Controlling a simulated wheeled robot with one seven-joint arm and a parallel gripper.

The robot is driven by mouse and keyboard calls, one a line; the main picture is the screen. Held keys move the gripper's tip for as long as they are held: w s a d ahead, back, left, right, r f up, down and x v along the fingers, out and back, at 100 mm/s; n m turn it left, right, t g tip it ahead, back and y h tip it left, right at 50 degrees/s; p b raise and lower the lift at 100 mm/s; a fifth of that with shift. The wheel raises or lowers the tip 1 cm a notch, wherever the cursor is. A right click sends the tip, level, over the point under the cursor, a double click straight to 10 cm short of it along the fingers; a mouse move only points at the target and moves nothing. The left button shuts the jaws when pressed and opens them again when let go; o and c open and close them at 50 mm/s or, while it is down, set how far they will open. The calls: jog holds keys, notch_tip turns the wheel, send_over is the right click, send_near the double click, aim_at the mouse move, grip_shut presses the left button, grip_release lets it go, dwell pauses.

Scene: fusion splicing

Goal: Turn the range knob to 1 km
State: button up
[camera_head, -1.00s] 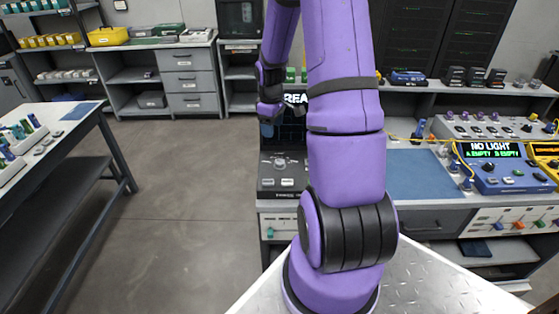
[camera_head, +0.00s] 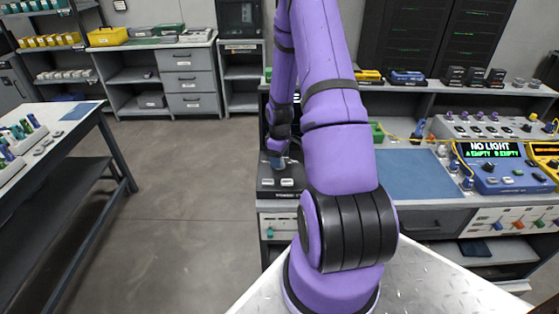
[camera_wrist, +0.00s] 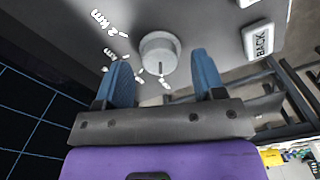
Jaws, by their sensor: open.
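The range knob (camera_wrist: 158,53) is a round pale-grey dial on a dark grey panel in the wrist view. White marks ring it; "2 km" reads at its upper left, and other labels are partly hidden by a finger. My gripper (camera_wrist: 163,70) is open, its two blue fingers to either side of the knob in the picture; I cannot tell whether they touch it. In the head view my gripper (camera_head: 279,158) is low over the front of the instrument (camera_head: 268,186), hiding the knob and most of the screen.
A white BACK button (camera_wrist: 258,40) sits right of the knob. A dark gridded screen (camera_wrist: 35,125) lies left. In the head view a blue mat (camera_head: 412,175) and a blue tester reading "NO LIGHT" (camera_head: 500,170) are on the bench to the right.

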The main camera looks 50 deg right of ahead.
jog(key=shift+f, duration=0.75)
jog(key=c, duration=0.9)
